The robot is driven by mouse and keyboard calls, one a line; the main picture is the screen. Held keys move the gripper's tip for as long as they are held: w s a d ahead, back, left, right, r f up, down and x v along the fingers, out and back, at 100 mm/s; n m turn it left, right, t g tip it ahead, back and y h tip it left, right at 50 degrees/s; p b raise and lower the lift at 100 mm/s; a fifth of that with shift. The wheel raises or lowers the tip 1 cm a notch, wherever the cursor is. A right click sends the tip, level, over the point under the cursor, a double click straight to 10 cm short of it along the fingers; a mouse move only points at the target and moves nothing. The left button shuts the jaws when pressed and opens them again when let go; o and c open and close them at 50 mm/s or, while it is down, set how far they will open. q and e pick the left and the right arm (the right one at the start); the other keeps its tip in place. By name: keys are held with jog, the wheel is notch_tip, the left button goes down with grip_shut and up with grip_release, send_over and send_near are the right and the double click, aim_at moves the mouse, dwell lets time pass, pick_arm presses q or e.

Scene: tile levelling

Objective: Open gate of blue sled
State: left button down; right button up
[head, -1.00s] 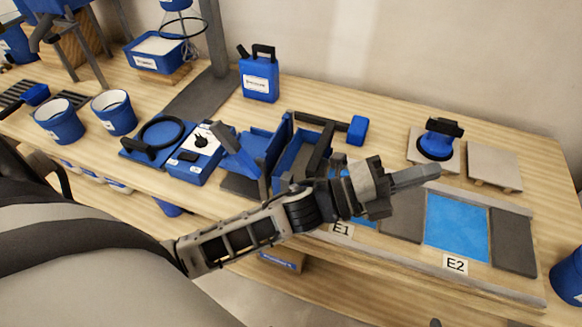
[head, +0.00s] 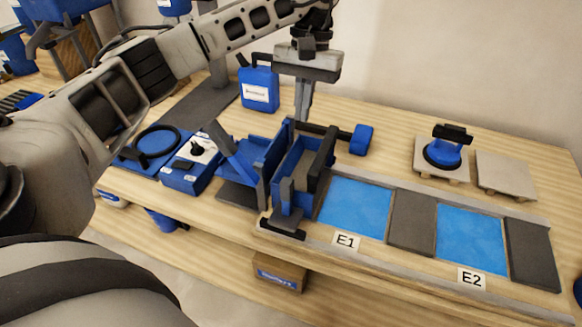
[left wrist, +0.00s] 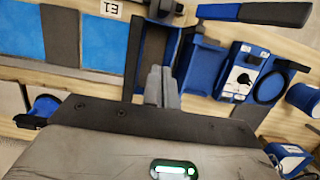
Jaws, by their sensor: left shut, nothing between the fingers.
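The blue sled (head: 293,165) is an open-topped blue box with a dark grey plate along its right side, on the bench left of the E1 panel. A dark grey upright handle (head: 287,195) stands at its near end. I cannot tell which part is the gate. My left gripper (head: 303,118) points down at the sled's far end, its fingers shut and empty. Whether the tips touch the sled is unclear. In the left wrist view the shut fingers (left wrist: 162,88) overlap the sled (left wrist: 155,45). My right gripper is not in view.
A blue tray (head: 262,150) stands close left of the sled. A blue-headed mallet (head: 361,139) lies to its right. A blue jug (head: 259,90) stands behind. Blue panels E1 (head: 355,208) and E2 (head: 470,240) lie to the right. A suction cup (head: 443,153) sits on a tile.

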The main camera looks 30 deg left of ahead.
aim_at(287, 198)
pick_arm(q)
jog(key=s+d+f, duration=0.1)
jog(key=s+f, duration=0.5)
jog(key=f, duration=0.3)
jog(key=shift+s+d+f+p, duration=0.15)
jog(key=shift+d+f+p, duration=0.2)
jog(key=shift+f+p, duration=0.1)
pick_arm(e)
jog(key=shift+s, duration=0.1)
